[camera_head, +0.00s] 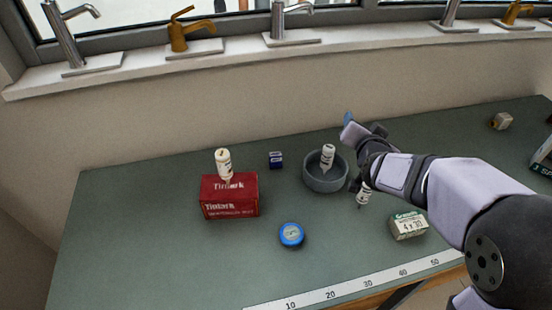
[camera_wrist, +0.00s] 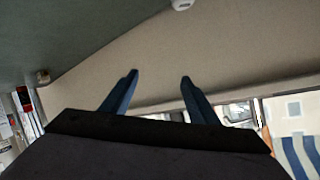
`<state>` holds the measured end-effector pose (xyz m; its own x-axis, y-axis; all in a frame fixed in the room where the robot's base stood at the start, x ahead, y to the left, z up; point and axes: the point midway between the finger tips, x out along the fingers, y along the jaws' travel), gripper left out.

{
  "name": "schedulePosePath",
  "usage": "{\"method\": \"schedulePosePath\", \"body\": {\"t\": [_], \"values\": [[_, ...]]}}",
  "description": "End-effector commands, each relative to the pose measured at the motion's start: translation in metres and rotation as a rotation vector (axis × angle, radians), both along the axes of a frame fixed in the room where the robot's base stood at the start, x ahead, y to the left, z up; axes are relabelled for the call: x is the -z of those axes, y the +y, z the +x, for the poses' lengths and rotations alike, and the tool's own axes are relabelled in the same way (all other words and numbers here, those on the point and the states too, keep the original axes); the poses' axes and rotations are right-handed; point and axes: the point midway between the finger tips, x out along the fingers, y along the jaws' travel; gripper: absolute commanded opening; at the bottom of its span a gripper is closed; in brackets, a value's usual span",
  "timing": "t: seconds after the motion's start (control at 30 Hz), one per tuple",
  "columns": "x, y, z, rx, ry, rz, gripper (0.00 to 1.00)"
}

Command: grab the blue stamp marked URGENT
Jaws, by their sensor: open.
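A small dark blue block (camera_head: 275,160) with pale markings stands on the green table, between the red box and the grey bowl. It may be the stamp, but I cannot read URGENT on it. My gripper (camera_head: 348,120) is beyond the bowl, to the right of the block and well apart from it. In the wrist view, its two blue fingers (camera_wrist: 158,82) are spread with nothing between them, and they face the wall and window. I do not see the blue block in the wrist view.
A red box (camera_head: 230,200) carries a white bottle (camera_head: 223,162). A grey bowl (camera_head: 325,184) holds another bottle (camera_head: 328,156). A third bottle (camera_head: 363,193) is beside my arm. A blue tin (camera_head: 291,235) and green-white box (camera_head: 408,226) stand nearer. The table's left side is clear.

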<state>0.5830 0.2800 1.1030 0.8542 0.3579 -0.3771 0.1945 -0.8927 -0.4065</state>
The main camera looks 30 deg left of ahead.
Motion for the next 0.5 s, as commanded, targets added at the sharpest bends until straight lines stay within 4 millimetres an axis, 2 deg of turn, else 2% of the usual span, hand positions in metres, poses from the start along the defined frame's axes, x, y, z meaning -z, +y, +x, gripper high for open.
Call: {"method": "schedulePosePath", "body": {"t": [0.03, 0.1, 0.2, 0.33, 0.5], "values": [[0.023, 0.041, -0.009, -0.062, -0.033, -0.021, 0.55], [0.05, 0.082, -0.024, -0.142, -0.083, -0.073, 0.55], [0.088, 0.129, -0.05, -0.256, -0.141, -0.152, 0.55], [0.129, 0.166, -0.078, -0.374, -0.189, -0.255, 0.55], [0.159, 0.183, -0.095, -0.454, -0.213, -0.338, 0.55]]}}
